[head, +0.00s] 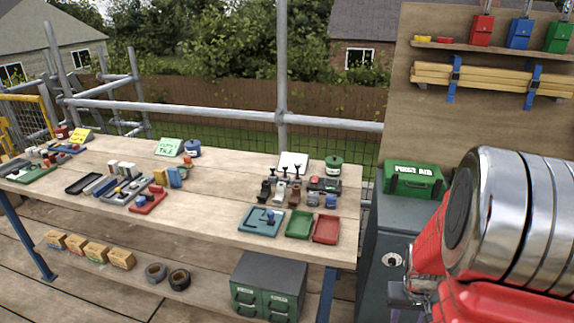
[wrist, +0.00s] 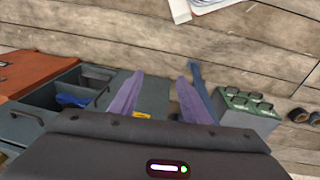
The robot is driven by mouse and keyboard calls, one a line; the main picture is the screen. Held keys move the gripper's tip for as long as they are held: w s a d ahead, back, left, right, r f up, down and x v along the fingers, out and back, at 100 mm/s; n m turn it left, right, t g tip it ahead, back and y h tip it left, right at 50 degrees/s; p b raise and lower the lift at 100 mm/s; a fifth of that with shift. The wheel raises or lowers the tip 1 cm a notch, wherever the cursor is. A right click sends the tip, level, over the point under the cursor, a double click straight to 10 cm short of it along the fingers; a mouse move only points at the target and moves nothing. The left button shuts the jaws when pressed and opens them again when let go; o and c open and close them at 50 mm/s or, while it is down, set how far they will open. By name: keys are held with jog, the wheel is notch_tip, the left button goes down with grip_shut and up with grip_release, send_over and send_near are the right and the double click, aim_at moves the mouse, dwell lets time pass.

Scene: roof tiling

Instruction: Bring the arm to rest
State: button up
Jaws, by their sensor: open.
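My gripper (wrist: 160,82) shows in the wrist view as two purple fingers set well apart. It is open, with nothing between the fingers. Grey cabinet parts and plank floor lie beyond it. In the head view my red and silver arm fills the right edge. The gripper cannot be made out clearly there.
A workbench (head: 217,212) carries trays, clamps and small parts.

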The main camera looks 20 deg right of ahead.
jog(key=s+a+r+n+t+y, duration=0.1)
jog(key=s+a+r+n+t, duration=0.2)
jog(key=a+r, duration=2.1)
jog(key=a+n+t, duration=0.2)
jog(key=a, duration=0.2)
jog(key=shift+r+n+y, duration=0.3)
jog(key=shift+r+n, duration=0.05)
jog(key=shift+n, duration=0.05)
jog(key=shift+d, duration=0.1)
